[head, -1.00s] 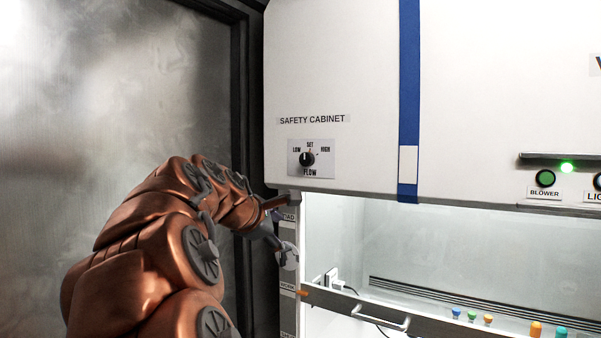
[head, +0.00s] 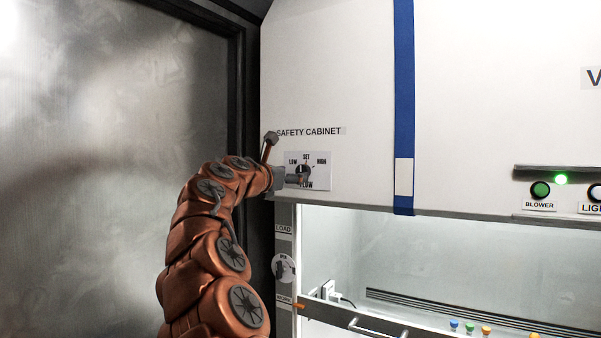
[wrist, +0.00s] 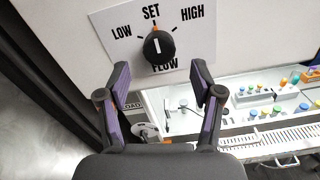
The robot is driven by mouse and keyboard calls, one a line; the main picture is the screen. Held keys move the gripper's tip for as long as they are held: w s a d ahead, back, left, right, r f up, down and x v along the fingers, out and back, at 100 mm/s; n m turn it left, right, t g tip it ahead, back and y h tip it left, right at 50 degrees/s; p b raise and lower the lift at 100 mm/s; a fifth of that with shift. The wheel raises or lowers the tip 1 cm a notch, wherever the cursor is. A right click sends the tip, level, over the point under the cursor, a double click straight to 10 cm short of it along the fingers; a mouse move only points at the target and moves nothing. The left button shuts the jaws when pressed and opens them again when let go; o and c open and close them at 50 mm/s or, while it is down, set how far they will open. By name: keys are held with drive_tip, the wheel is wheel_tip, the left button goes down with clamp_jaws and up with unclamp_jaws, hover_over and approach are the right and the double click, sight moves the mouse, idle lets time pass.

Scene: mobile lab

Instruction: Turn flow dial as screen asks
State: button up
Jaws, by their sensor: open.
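The flow dial (wrist: 158,47) is a round black knob on a white plate marked LOW, SET and HIGH. In the wrist view its white line stands nearly upright, toward SET, where an orange mark shows. In the head view the dial (head: 303,171) is partly covered by my gripper (head: 285,160). In the wrist view my gripper (wrist: 160,85) is open, its two purple-lined fingers apart, with the dial beyond and between the fingertips. I see no clear contact between fingers and dial.
The safety cabinet (head: 330,90) has a green-lit BLOWER button (head: 541,190) at right. Below the dial a second round knob (head: 284,268) sits on the side post. The open cabinet bay holds several coloured-cap vials (head: 470,328). A dark door frame stands at left.

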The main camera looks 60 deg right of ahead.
sight(303, 171)
drive_tip(key=shift+w+d+r+p, duration=0.1)
drive_tip(key=shift+d+p, duration=0.5)
drive_tip(key=shift+d, duration=1.9)
drive_tip(key=shift+c, duration=0.2)
drive_tip(key=c, duration=1.1)
drive_tip(key=shift+m+p, duration=0.4)
drive_tip(key=shift+w+m+b, duration=0.15)
drive_tip(key=shift+m+b, duration=1.7)
drive_tip(key=shift+m, duration=3.65)
